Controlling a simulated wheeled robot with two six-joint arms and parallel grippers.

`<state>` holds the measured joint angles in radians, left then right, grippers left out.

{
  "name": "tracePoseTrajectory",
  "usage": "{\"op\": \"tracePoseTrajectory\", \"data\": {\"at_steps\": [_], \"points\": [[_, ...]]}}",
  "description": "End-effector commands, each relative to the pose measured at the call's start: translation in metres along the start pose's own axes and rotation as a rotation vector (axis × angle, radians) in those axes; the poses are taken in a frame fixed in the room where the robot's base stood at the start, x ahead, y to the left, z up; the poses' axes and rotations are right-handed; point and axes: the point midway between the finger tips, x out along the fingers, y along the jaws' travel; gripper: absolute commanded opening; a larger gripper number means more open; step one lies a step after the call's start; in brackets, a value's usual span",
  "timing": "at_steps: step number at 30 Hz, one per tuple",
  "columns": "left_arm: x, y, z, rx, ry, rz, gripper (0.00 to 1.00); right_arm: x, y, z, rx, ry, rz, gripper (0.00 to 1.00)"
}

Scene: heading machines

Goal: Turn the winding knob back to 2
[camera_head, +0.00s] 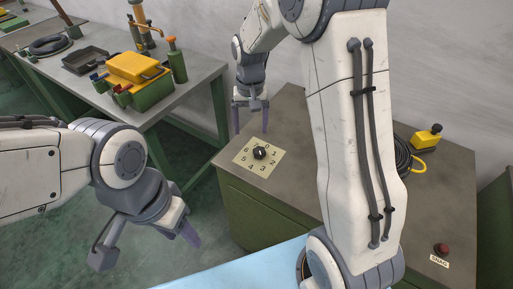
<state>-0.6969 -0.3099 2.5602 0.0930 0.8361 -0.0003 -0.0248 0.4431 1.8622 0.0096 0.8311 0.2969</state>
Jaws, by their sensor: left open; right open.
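The winding knob (260,153) is a small black knob on a pale square dial plate (243,158) with numbers around it. It sits on the grey-brown top of a green cabinet. A light mark on the knob seems to face up toward the 0, but it is too small to be sure. The 2 is at the lower right of the knob. My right gripper (251,132) is open and points down just behind and left of the knob, apart from it. My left gripper (146,252) is open and empty, left of the cabinet and away from the dial.
The cabinet top (290,110) is clear around the dial. A yellow box with a black knob (426,138), a coiled black cable (403,160) and a red button (441,249) labelled SNAG are at the right. A workbench (190,75) with tools stands at the back left.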

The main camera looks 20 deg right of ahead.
Motion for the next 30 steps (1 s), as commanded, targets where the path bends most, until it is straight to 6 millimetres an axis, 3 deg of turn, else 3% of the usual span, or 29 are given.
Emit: {"op": "tracePoseTrajectory", "data": {"at_steps": [2,6,21,30], "points": [[0.006,0.000,0.000,0.000,0.000,0.000,0.50,0.017,0.018,-0.019,0.065,-0.002,0.006,0.81],[0.006,0.000,0.000,0.000,0.000,0.000,0.50,0.030,0.029,-0.030,0.107,-0.004,0.010,0.81],[-0.005,0.000,0.000,0.000,0.000,0.000,0.50,0.111,0.030,-0.028,0.106,-0.006,0.010,0.81],[-0.007,0.001,0.000,0.000,0.000,0.000,0.50,0.129,0.030,-0.029,0.106,-0.002,0.008,0.81]]}}
